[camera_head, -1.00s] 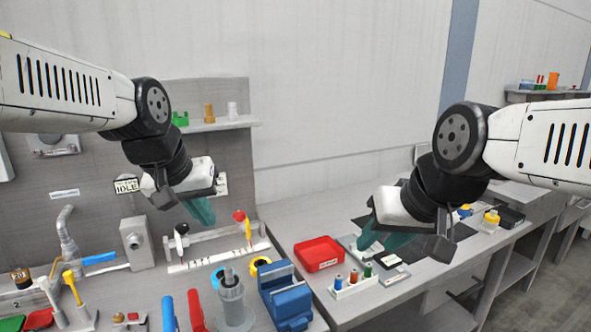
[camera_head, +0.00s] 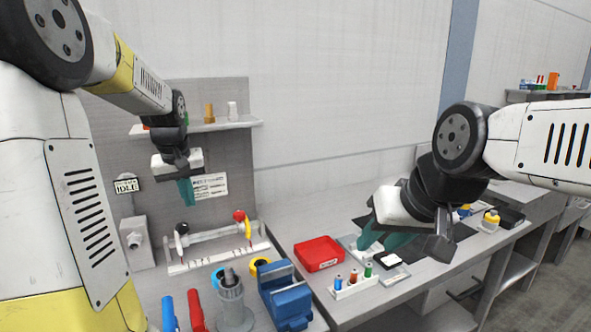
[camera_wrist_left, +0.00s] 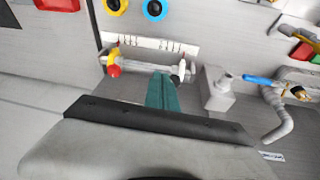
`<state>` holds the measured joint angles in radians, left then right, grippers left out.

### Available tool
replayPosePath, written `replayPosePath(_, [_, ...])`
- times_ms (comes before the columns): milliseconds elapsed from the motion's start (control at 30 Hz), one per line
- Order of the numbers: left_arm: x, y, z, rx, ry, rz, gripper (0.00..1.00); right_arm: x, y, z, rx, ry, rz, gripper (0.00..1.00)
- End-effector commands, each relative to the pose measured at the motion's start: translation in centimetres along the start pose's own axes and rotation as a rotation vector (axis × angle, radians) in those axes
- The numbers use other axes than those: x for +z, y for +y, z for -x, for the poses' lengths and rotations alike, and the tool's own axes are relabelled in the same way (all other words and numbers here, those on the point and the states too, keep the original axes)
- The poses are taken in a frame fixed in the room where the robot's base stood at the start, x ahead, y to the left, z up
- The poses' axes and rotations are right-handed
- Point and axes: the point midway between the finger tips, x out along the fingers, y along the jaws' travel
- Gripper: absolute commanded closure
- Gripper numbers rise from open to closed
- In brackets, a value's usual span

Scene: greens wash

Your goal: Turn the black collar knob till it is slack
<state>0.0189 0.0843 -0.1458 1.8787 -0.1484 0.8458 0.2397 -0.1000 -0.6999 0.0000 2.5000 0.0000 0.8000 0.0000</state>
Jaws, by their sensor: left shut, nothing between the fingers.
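The black knob (camera_head: 182,228) stands at the left end of a pale rail fixture (camera_head: 215,242) on the bench. A red knob (camera_head: 239,215) stands near the fixture's right end. My left gripper (camera_head: 187,203) has teal fingers, pointing down and shut with nothing between them. In the head view it appears above the black knob, with a visible gap. In the left wrist view the shut fingers (camera_wrist_left: 160,76) overlap the rail fixture (camera_wrist_left: 145,55), close to its black-knob end, and hide part of it. My right gripper (camera_head: 385,238) appears open and empty over the right bench.
A grey box fixture (camera_head: 137,243) stands left of the rail. A grey cylinder (camera_head: 232,304) and a blue vise (camera_head: 286,295) stand in front. A red tray (camera_head: 319,253) lies to the right. A shelf (camera_head: 222,124) juts from the panel behind my left gripper.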

Motion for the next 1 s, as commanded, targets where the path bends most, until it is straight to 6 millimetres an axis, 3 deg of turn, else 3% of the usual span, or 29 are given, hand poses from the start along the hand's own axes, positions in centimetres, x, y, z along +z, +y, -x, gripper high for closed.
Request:
replayPosePath(100, [-3.0, -1.6, -3.7, -0.058, -0.030, 0.048, 1.00, 0.0, 0.0, 0.0, 0.000, 0.000, 0.000, 0.64])
replayPosePath(300, [-5.1, -3.1, -6.5, -0.106, -0.046, 0.085, 1.00, 0.0, 0.0, 0.0, 0.000, 0.000, 0.000, 0.64])
replayPosePath(1000, [-3.3, -3.8, -13.1, -0.111, -0.047, 0.089, 1.00, 0.0, 0.0, 0.0, 0.000, 0.000, 0.000, 0.64])
